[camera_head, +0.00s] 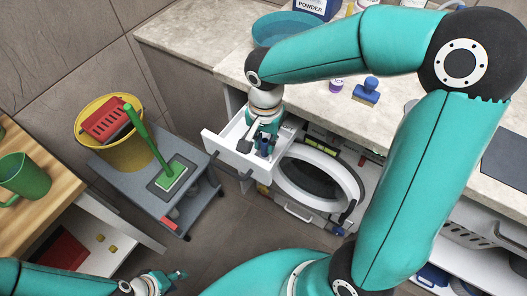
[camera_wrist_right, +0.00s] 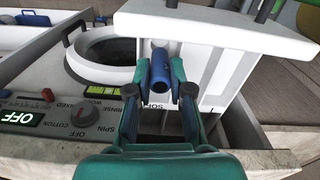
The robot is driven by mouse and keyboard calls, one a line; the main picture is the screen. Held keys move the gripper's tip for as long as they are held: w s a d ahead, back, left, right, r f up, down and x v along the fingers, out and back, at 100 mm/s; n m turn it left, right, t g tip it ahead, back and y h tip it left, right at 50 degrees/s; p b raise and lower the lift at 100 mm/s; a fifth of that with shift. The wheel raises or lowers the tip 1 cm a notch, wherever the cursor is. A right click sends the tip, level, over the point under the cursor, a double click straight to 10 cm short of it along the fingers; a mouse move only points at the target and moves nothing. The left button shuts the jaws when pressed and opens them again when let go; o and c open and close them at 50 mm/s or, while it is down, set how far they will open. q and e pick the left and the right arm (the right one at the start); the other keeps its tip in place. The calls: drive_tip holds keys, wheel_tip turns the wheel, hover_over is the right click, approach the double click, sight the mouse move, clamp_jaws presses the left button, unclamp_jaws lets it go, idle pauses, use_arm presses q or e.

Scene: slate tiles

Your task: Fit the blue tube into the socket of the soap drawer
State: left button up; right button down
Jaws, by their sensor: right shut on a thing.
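My right gripper (camera_head: 262,137) is over the pulled-out white soap drawer (camera_head: 222,150). In the right wrist view my right gripper (camera_wrist_right: 160,85) is shut on the blue tube (camera_wrist_right: 160,66), with a finger on each side of it. The tube's dark open end faces the wrist camera. The white drawer (camera_wrist_right: 215,38) lies behind and around it; part of a printed label shows under the tube. The tube also shows in the head view (camera_head: 263,148). The socket is hidden, so I cannot tell whether the tube touches it. My left gripper (camera_head: 172,279) is low, away from the drawer; its opening is unclear.
A grey trolley (camera_head: 125,162) with a yellow bucket (camera_head: 128,151) and green-handled tool (camera_head: 148,140) stands left. A blue stamp-like object (camera_head: 367,91) is on the counter. Floor is free between trolley and washer.

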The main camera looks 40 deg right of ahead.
sight(265, 152)
drive_tip(key=shift+f, duration=2.2)
drive_tip(key=shift+f+b, duration=0.2)
drive_tip(key=shift+b, duration=0.25)
drive_tip(key=c, duration=1.1)
unclamp_jaws()
drive_tip(key=shift+s+r, duration=0.1)
drive_tip(key=shift+o, duration=0.2)
drive_tip(key=shift+r+p, duration=0.25)
drive_tip(key=shift+p, duration=0.1)
wheel_tip(265, 152, up, 12)
drive_tip(key=shift+f+p, duration=0.1)
drive_tip(key=shift+p, duration=0.45)
